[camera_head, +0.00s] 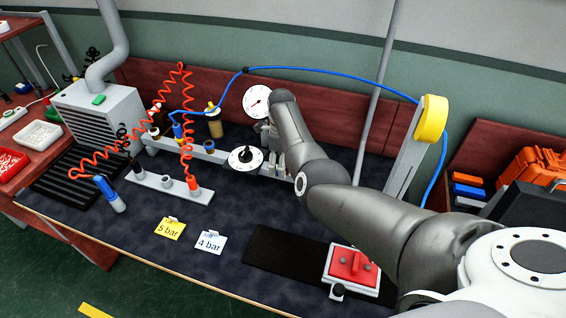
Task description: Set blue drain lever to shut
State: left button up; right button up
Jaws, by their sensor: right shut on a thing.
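My right arm reaches in from the lower right to the air-line assembly at the back of the bench. My right gripper (268,145) is shut on a part near the right end of the grey pipe (222,157). The gripper and arm hide that part, so I cannot see its colour or angle. No blue drain lever shows clearly. A small blue piece (209,145) sits on the pipe, left of the gripper. My left gripper is out of view.
A red coiled hose (184,110) and a blue hose (325,70) arch over the bench. A yellow "5 bar" card (170,229), a white "4 bar" card (210,241) and a red switch box (351,266) lie in front. A yellow-topped grey post (432,118) stands right.

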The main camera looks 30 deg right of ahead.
jog(key=shift+m, duration=0.3)
jog(key=o, duration=1.4)
jog(key=shift+o, duration=0.2)
notch_tip(320, 180, up, 12)
jog(key=shift+f, duration=0.1)
